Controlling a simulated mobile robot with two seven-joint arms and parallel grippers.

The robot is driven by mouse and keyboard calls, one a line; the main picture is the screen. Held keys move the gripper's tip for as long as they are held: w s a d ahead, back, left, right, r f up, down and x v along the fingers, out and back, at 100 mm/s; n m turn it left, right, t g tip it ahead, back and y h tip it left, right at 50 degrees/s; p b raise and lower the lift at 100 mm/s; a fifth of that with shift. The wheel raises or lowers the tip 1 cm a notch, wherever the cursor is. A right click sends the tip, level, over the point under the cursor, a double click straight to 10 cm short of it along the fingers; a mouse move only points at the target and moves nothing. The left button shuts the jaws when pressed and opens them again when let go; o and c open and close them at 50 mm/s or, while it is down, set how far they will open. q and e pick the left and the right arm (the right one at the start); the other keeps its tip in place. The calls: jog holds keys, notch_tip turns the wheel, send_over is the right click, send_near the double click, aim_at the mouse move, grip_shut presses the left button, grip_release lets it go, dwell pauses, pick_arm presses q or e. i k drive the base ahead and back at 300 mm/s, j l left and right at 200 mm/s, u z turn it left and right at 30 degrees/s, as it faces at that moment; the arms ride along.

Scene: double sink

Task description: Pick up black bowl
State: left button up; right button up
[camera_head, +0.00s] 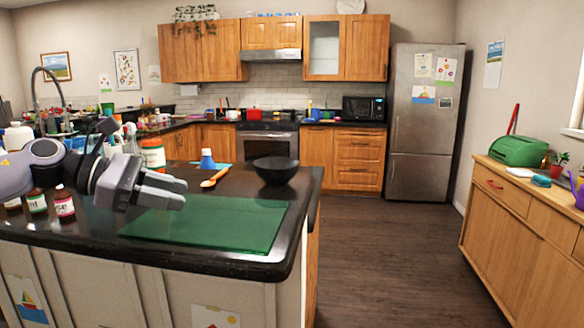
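The black bowl (275,171) stands upright near the right end of the dark island counter, just behind the green mat. It looks empty, though only part of its inside shows. My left gripper (180,192) reaches in from the left and hangs above the left part of the mat. It is to the left of the bowl and nearer to me, clearly apart from it. Its fingers appear close together with nothing visible between them, but the side view does not show whether they meet. My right gripper is not in view.
The green mat (215,225) lies flat on the counter. Small bottles (64,205) are near my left arm. The counter's right edge is close to the bowl.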

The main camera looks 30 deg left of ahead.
aim_at(275, 172)
jog(key=i, duration=0.9)
